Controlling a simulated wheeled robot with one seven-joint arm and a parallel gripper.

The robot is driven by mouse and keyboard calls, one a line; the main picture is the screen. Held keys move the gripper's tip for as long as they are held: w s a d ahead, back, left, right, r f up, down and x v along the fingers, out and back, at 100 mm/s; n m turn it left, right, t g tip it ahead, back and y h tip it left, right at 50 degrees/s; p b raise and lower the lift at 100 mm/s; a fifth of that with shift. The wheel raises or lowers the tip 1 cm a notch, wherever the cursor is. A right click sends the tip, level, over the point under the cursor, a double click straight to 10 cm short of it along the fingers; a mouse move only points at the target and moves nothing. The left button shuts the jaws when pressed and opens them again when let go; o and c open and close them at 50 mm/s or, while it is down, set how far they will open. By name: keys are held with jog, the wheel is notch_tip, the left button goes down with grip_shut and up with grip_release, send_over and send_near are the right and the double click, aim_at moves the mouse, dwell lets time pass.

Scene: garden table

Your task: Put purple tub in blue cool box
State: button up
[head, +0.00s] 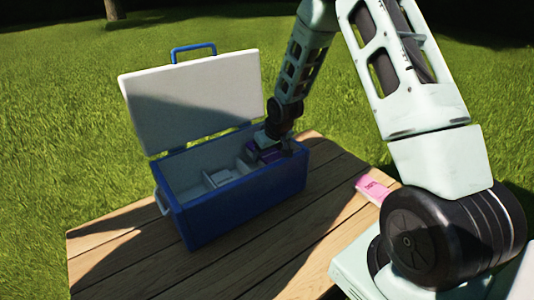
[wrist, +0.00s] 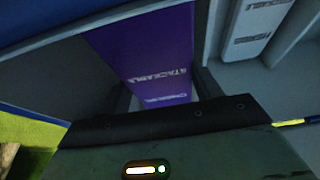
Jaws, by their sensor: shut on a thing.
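The blue cool box (head: 240,207) stands on the table with its white-lined lid open and tilted back. Dividers split its inside into compartments. The purple tub (head: 267,153) is at the right-hand compartment of the box, under my gripper (head: 275,143). In the wrist view the purple tub (wrist: 145,55) shows white lettering and sits between the jaws, with pale box walls around it. My gripper is shut on the tub. Whether the tub touches the box floor cannot be seen.
A white tub (head: 222,177) lies in the middle compartment; it also shows in the wrist view (wrist: 258,28). The left compartment looks empty. A pink packet (head: 372,189) lies on the wooden table (head: 120,237), right of the box. The table's front left is clear.

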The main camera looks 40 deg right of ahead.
jog(key=shift+f, duration=0.55)
jog(key=o, duration=0.9)
